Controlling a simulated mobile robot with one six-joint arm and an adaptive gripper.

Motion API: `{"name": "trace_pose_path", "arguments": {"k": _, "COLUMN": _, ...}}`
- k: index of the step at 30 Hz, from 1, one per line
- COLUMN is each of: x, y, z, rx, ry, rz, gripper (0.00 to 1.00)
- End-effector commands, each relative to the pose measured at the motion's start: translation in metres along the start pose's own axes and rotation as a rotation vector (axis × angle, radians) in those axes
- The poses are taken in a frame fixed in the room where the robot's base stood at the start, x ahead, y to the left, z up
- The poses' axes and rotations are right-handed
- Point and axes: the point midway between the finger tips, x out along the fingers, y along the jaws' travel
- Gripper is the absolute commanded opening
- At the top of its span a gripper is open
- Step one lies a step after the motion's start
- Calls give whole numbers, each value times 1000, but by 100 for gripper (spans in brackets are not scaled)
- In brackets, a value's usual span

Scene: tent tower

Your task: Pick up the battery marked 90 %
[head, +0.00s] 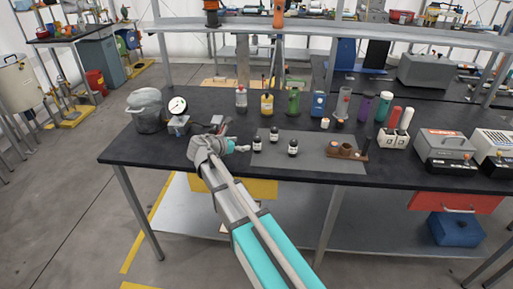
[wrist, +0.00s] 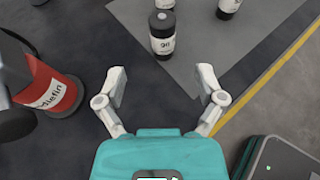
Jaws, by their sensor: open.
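The battery marked 90 (wrist: 162,35) is a small black cylinder with a white label. It stands upright on a grey mat (wrist: 205,45), straight ahead of my gripper in the wrist view. In the head view it appears to be the leftmost of three similar black cylinders (head: 257,145). My gripper (wrist: 162,80) is open and empty, its two fingertips apart and short of the battery. In the head view my gripper (head: 241,148) points right, just left of the battery. Whether a percent sign follows the 90 is too small to tell.
Two similar cylinders stand beyond it, one behind (head: 274,134) and one to the right (head: 293,148). A red labelled container (wrist: 52,92) is close on my gripper's left in the wrist view. A brown wooden holder (head: 347,151) sits at the mat's right. The table's front edge is near.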

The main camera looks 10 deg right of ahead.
Motion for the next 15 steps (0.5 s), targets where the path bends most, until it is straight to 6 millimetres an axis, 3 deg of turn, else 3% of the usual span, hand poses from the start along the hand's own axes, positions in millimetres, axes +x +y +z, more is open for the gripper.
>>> {"name": "trace_pose_path", "arguments": {"k": 6, "x": 33, "y": 0, "z": -2, "rx": 1, "ry": 0, "rz": -1, "gripper": 88}}
{"name": "trace_pose_path", "arguments": {"k": 15, "x": 44, "y": 0, "z": 0, "rx": 0, "ry": 1, "rz": 0, "gripper": 88}}
